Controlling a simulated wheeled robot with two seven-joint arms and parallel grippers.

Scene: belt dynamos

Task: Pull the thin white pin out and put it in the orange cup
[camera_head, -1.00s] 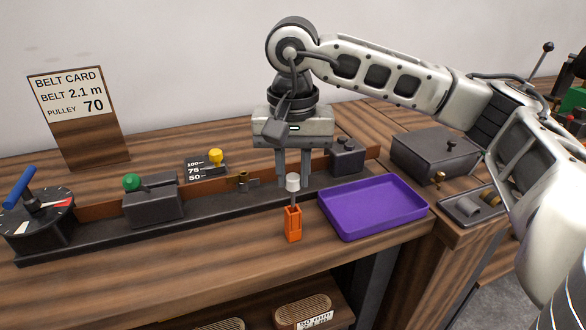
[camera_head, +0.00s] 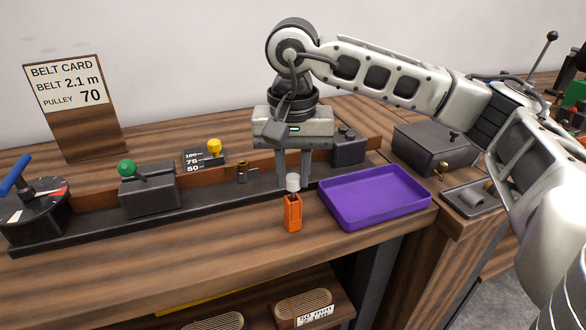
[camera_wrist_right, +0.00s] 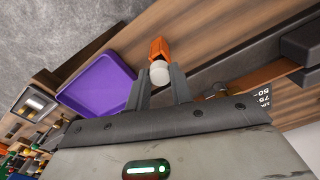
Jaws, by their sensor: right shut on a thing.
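My right gripper (camera_head: 293,182) points down over the front of the bench, its fingers shut on the white pin (camera_head: 293,183) by its pale round head. The orange cup (camera_head: 293,213) stands on the bench directly below. The pin's head is just above the cup's rim, and its thin shaft is mostly hidden, seemingly inside the cup's mouth. In the right wrist view the white head (camera_wrist_right: 160,72) sits between the fingertips, with the orange cup (camera_wrist_right: 159,49) right beyond it. My left gripper is not in view.
A purple tray (camera_head: 375,197) lies close to the right of the cup. Behind is a dark rail with a green-knobbed block (camera_head: 149,190), a yellow knob (camera_head: 214,147) and a dark block (camera_head: 348,147). A dial with a blue handle (camera_head: 33,205) is at left. Bare wood lies left of the cup.

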